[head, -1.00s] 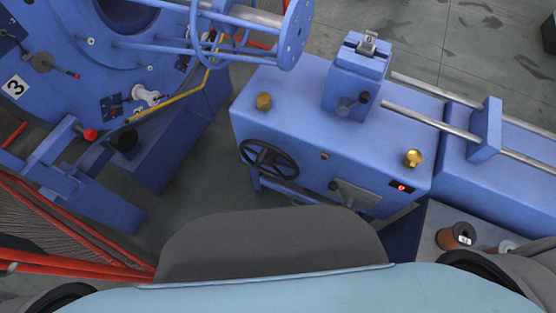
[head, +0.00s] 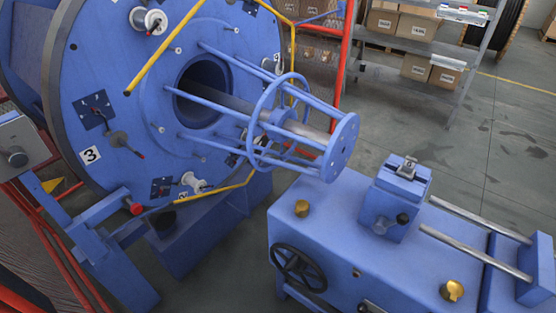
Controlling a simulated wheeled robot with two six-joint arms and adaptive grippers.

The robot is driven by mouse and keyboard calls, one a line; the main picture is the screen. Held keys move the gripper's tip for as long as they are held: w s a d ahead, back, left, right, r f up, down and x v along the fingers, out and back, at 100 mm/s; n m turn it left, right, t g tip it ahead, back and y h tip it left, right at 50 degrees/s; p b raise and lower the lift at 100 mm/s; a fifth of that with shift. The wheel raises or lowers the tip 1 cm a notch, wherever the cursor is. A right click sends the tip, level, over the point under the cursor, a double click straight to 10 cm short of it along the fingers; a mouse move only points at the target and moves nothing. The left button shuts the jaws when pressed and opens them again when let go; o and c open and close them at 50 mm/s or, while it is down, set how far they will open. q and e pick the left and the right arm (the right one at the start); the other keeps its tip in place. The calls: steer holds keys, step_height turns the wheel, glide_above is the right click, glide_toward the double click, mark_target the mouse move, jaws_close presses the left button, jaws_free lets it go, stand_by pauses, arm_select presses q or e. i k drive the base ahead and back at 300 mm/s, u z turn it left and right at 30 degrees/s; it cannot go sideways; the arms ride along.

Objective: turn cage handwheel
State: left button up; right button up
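A black spoked handwheel (head: 298,268) is mounted on the front face of the blue machine cabinet (head: 335,235), at the bottom of the head view. Nothing touches it. The large blue round cage (head: 215,45) fills the upper left, with a dark central opening. Neither of my grippers shows in the head view.
A blue clamp block (head: 396,200) and brass knobs (head: 302,208) stand on the cabinet top. Steel rails (head: 475,250) extend right. Red posts and bars (head: 50,235) stand at the left. A shelf with boxes (head: 415,28) is at the back. Grey floor is clear at the right.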

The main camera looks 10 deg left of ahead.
mark_target(295, 272)
steer(key=k, duration=1.3)
steer(key=z, duration=0.35)
steer(key=i, duration=0.85)
steer(key=z, duration=0.7)
